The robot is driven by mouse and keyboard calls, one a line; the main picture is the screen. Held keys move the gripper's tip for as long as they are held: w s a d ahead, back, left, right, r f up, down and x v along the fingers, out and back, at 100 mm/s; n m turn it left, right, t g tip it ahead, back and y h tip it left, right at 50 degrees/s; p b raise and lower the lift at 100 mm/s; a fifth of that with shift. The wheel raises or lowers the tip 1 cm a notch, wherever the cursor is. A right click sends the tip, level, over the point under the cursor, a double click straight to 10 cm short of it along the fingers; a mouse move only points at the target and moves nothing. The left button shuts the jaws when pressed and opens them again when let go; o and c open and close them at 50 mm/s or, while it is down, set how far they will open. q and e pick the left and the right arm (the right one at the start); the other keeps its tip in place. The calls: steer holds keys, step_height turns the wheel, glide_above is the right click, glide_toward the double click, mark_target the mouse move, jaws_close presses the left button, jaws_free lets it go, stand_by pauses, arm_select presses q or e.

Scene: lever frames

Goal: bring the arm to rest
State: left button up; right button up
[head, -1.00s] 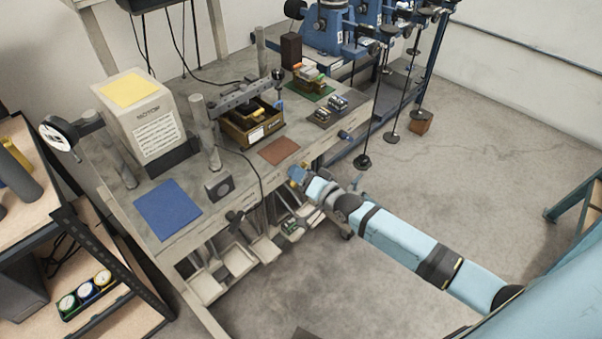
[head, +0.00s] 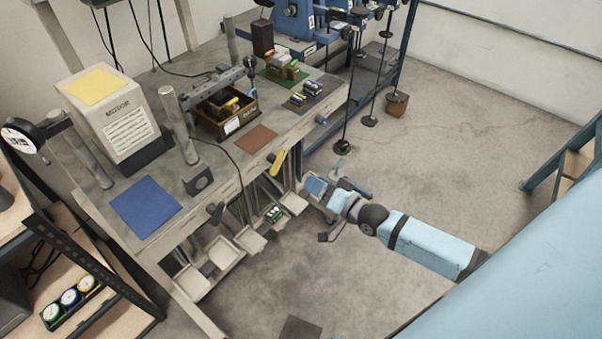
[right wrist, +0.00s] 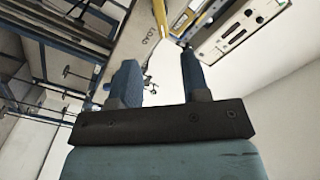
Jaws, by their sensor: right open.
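My right arm comes in from the right in the head view. Its gripper (head: 322,188) is open, with nothing seen between the fingers. It hangs beside the front edge of the workbench (head: 215,205), over the floor. In the right wrist view the two dark blue fingers (right wrist: 158,80) stand apart. A yellow lever handle (head: 278,162) sticks out at the bench front, left of the gripper and apart from it. My left gripper is not in view.
On the bench are a blue mat (head: 145,207), a brown mat (head: 256,139), a motor box (head: 115,115) and an open wooden box (head: 222,127). Small trays (head: 250,241) hang below the bench front. Blue stands with hanging rods (head: 347,115) are behind.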

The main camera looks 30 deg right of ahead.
steer(key=shift+s+d, duration=0.25)
steer(key=shift+s, duration=0.4)
steer(key=s+a+f+n+g+h+p, duration=0.2)
steer(key=s+a+n+g+p, duration=0.4)
steer(key=s+a, duration=0.6)
steer(key=s+n+p, duration=0.2)
steer(key=s+p, duration=0.1)
steer(key=shift+s+h, duration=0.3)
stand_by(1.0)
